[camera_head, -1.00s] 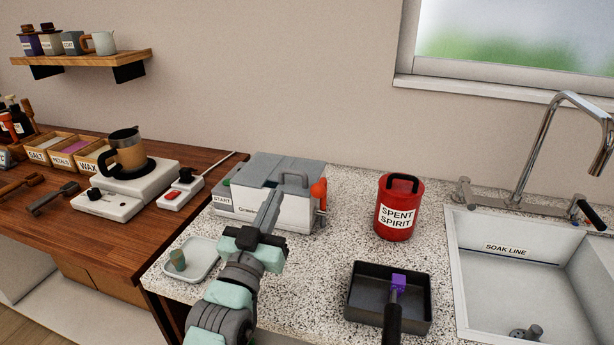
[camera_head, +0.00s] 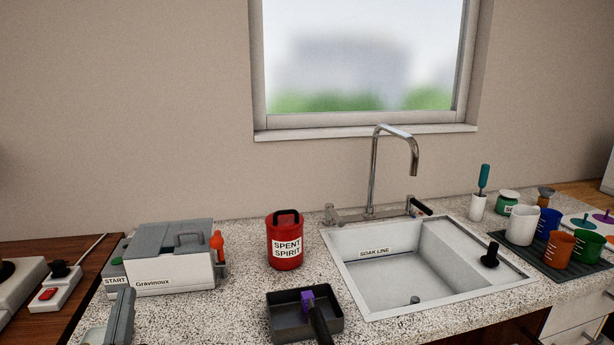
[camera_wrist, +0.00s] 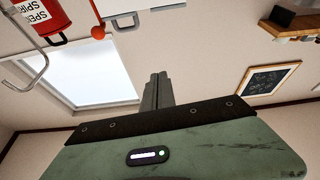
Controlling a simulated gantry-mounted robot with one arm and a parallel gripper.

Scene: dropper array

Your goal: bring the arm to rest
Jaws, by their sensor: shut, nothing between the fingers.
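My gripper (camera_wrist: 157,92) shows in the wrist view with its two grey fingers together and nothing between them. The wrist view is turned over, with the window and the red can at upper left. The rest of my arm is out of the head view.
A red SPENT SPIRIT can (camera_head: 285,246) stands right of the machine. A black pan (camera_head: 283,323) with a purple piece (camera_head: 307,298) lies in front. The sink (camera_head: 445,255), its tap (camera_head: 373,175) and several cups are further right. Speckled counter lies bare between.

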